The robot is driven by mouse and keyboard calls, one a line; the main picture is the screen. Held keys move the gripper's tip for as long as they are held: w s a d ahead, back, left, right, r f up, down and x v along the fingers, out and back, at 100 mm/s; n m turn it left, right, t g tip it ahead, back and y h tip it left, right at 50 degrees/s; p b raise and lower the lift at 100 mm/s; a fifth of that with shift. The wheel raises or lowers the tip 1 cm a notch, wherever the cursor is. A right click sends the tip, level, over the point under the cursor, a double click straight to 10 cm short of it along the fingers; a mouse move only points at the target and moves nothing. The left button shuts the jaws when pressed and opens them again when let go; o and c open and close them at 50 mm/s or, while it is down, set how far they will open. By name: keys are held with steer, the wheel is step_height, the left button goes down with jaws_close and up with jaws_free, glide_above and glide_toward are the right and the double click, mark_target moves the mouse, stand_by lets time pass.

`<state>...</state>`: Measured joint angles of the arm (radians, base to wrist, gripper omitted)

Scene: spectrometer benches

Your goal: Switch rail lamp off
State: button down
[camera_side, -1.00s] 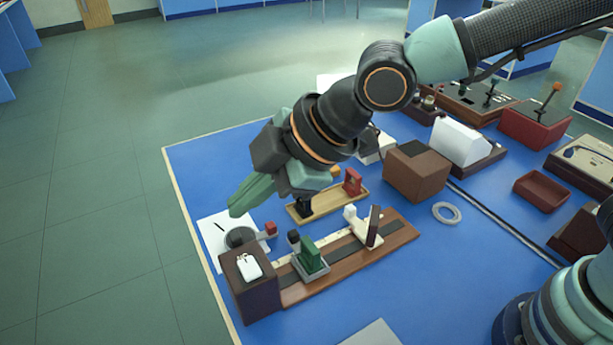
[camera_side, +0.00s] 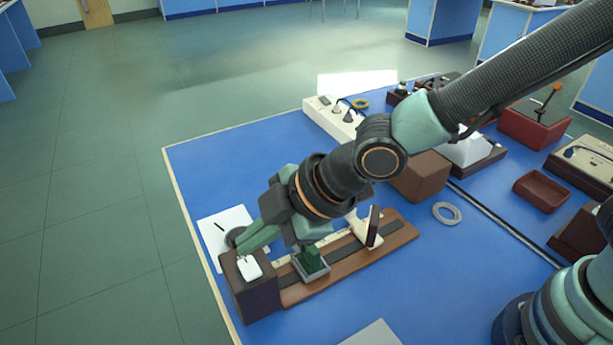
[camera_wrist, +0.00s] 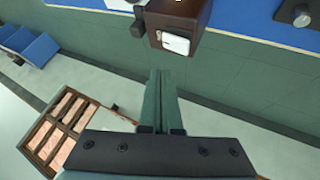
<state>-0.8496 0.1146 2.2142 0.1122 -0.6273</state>
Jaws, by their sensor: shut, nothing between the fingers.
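The rail lamp is a dark brown box (camera_side: 252,294) at the left end of a wooden rail (camera_side: 290,290). A white rocker switch (camera_side: 249,268) sits on its top. The lamp box (camera_wrist: 184,10) also shows at the top of the wrist view, with the white switch (camera_wrist: 176,43) on its near face. My gripper (camera_side: 240,247) is shut and empty, its green fingers just behind and above the lamp box in the side view. In the wrist view the shut fingers (camera_wrist: 159,75) point up towards the switch, with a small gap in the picture. Contact cannot be told.
A green block in a grey holder (camera_side: 311,263) and a cream holder with a dark plate (camera_side: 369,230) stand on the rail. White paper (camera_side: 208,232) lies behind the lamp. A brown box (camera_side: 422,176) and grey ring (camera_side: 447,213) stand to the right. The table edge is close on the left.

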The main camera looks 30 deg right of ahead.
mark_target(241, 269)
steer(key=shift+s+f, duration=0.2)
steer(key=shift+f, duration=1.05)
steer(key=shift+f, duration=0.1)
stand_by(1.1)
steer(key=shift+f, duration=0.35)
steer(key=shift+f, duration=0.3)
stand_by(0.6)
steer(key=shift+r, duration=0.15)
steer(key=shift+r, duration=0.65)
steer(key=shift+w+r, duration=0.2)
steer(key=shift+r, duration=1.05)
steer(key=shift+w+r, duration=0.2)
steer(key=shift+r, duration=1)
